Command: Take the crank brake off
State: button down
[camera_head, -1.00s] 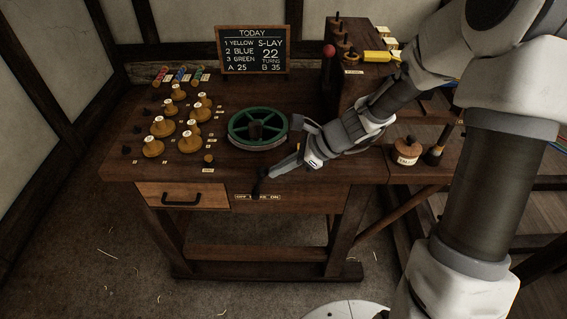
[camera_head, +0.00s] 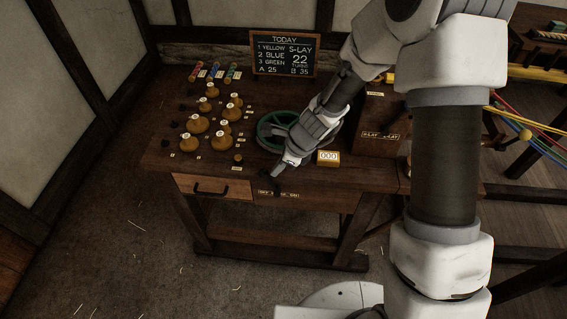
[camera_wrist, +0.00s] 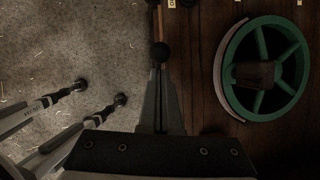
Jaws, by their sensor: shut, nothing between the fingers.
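The green spoked wheel (camera_head: 264,131) lies on the bench, partly behind my arm. In the wrist view the wheel (camera_wrist: 231,89) has a pale curved band (camera_wrist: 218,72) close along its left rim. A small brake label (camera_head: 278,194) with OFF and ON sits on the bench's front edge. A black ball knob (camera_wrist: 160,54) shows just beyond my fingertips, by that edge; I take it for the brake lever's knob. My gripper (camera_head: 277,173) is shut and empty, reaching down at the front edge. Its closed fingers also show in the wrist view (camera_wrist: 160,75). Whether they touch the knob is unclear.
Several wooden knobbed pegs (camera_head: 197,124) stand left of the wheel. A counter reading 000 (camera_head: 328,158) is right of my gripper. A chalkboard (camera_head: 284,54) stands at the back, and a wooden box (camera_head: 381,128) at right. The floor (camera_head: 140,240) in front is open.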

jog(key=shift+a+p, duration=0.3)
jog(key=shift+a, duration=0.65)
jog(key=p+v, duration=0.4)
jog(key=v, duration=0.9)
jog(key=shift+s, duration=0.25)
